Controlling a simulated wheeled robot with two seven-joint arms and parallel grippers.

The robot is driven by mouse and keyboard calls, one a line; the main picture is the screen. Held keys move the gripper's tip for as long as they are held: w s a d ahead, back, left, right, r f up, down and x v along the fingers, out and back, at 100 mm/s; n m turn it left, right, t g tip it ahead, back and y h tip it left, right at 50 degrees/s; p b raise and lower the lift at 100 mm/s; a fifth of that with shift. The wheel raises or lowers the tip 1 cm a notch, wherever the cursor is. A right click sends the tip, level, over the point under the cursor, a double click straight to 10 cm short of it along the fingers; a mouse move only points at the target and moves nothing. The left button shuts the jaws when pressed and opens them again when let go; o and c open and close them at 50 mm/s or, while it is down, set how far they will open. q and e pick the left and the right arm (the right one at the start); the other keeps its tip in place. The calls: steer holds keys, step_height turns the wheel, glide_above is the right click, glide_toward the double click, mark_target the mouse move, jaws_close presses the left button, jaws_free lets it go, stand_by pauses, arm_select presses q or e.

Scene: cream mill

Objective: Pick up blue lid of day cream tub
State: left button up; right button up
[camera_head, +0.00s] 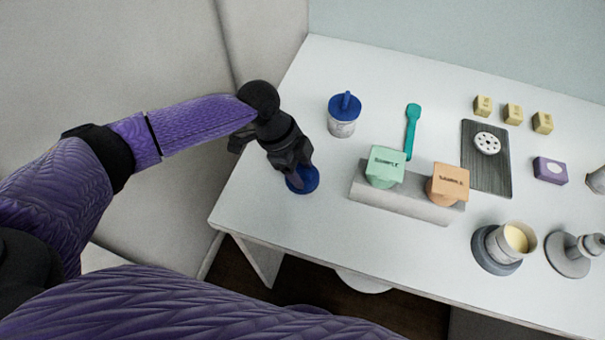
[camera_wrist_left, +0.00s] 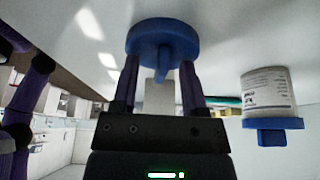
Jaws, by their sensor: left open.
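A round blue lid (camera_head: 304,184) with an upright handle lies on the white table near its left edge. In the left wrist view the lid (camera_wrist_left: 163,38) is straight ahead, its handle pointing towards my gripper. My left gripper (camera_head: 297,172) is over the lid and hides part of it. Its fingers (camera_wrist_left: 160,80) are open, one on each side of the handle, with space between. A white labelled tub (camera_head: 342,127) wearing another blue handled lid (camera_head: 345,105) stands behind and to the right. I cannot read its label. My right gripper is out of view.
A grey stand (camera_head: 408,205) holds a green sample box (camera_head: 385,167) and an orange one (camera_head: 448,184). A teal spatula (camera_head: 412,130), dark tray (camera_head: 487,178), purple box (camera_head: 550,170) and cream cup (camera_head: 515,240) lie further right. Table is clear around the lid.

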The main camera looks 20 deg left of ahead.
arm_select(q)
jaws_close()
stand_by(0.3)
